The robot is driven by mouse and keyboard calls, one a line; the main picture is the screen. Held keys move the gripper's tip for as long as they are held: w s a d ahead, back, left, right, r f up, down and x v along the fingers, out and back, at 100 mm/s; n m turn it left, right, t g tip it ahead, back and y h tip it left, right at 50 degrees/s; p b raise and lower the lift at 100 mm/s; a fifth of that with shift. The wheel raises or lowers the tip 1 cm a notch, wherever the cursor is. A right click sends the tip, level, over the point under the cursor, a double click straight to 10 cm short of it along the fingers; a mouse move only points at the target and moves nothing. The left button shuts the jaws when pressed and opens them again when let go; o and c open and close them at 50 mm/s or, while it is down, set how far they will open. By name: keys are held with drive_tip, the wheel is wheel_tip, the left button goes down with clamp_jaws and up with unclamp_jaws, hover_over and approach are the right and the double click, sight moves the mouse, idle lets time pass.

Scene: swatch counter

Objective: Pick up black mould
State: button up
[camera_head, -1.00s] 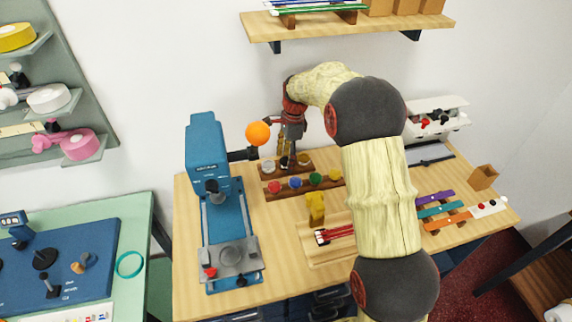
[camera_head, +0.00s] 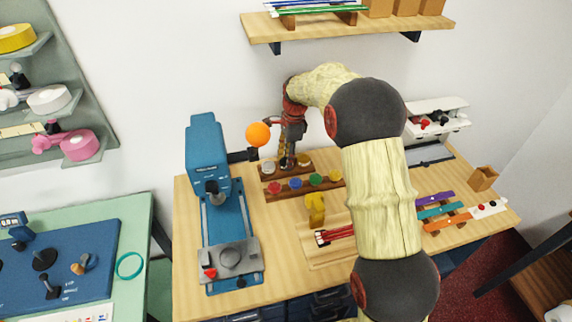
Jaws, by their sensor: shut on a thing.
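My gripper (camera_head: 287,160) points down over the rear wooden rack (camera_head: 270,178) at the back of the counter. It is shut on a small dark piece in that rack, which I take to be the black mould (camera_head: 287,162). The fingers hide most of the piece, and I cannot tell whether it touches the rack. A whitish piece (camera_head: 268,167) stands to its left in the same rack. A yellowish piece (camera_head: 304,160) stands to its right.
A front rack (camera_head: 297,188) holds red, blue, green and yellow pieces. A shelf (camera_head: 350,28) hangs above.

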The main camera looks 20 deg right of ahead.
drive_tip(key=shift+r, duration=0.15)
drive_tip(key=shift+r+p, duration=0.45)
drive_tip(key=shift+r, duration=0.1)
wheel_tip(320, 180, up, 3)
drive_tip(key=shift+s+f+p, duration=0.15)
drive_tip(key=shift+p, duration=0.55)
drive_tip(key=s+r+p, duration=0.3)
drive_tip(key=s+r, duration=0.6)
drive_tip(key=s, duration=0.4)
drive_tip(key=shift+s+p, duration=0.35)
drive_tip(key=shift+p, duration=0.05)
